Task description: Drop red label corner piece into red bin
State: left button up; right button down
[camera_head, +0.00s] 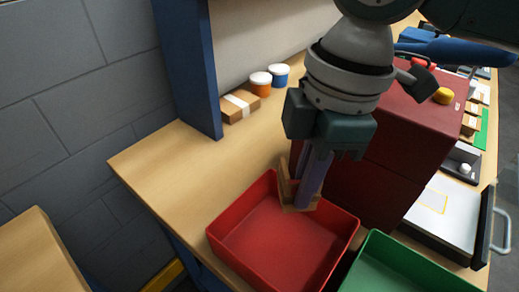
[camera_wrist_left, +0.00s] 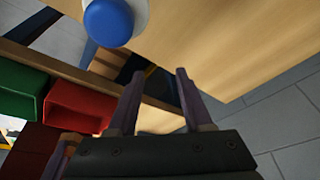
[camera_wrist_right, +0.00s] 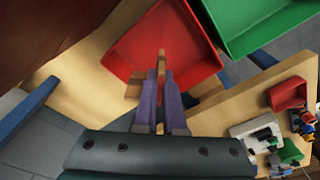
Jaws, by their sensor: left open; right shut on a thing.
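The corner piece (camera_head: 286,183) is a brown, wood-coloured angled part. My right gripper (camera_head: 308,190) is shut on it and holds it over the back part of the red bin (camera_head: 262,250). In the right wrist view the piece (camera_wrist_right: 161,62) shows at the fingertips, with the red bin (camera_wrist_right: 130,45) beyond it. I cannot make out a red label on it. The red bin is an open, shallow tray and looks empty. My left gripper (camera_wrist_left: 155,85) is open and empty in the left wrist view; the head view does not show it.
A green bin (camera_head: 400,268) stands right of the red bin. A dark red cabinet (camera_head: 375,180) is behind the bins. White-lidded orange (camera_head: 261,84) and blue (camera_head: 280,75) containers and a small brown box (camera_head: 238,105) stand at the back by a blue post.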

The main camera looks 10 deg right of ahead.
jog(key=shift+r, duration=0.1)
jog(key=c, duration=0.9)
grip_release()
jog(key=r, duration=0.3)
jog(key=d+r, duration=0.1)
jog(key=r, duration=0.6)
jog(key=shift+d, duration=0.15)
jog(key=shift+f, duration=0.1)
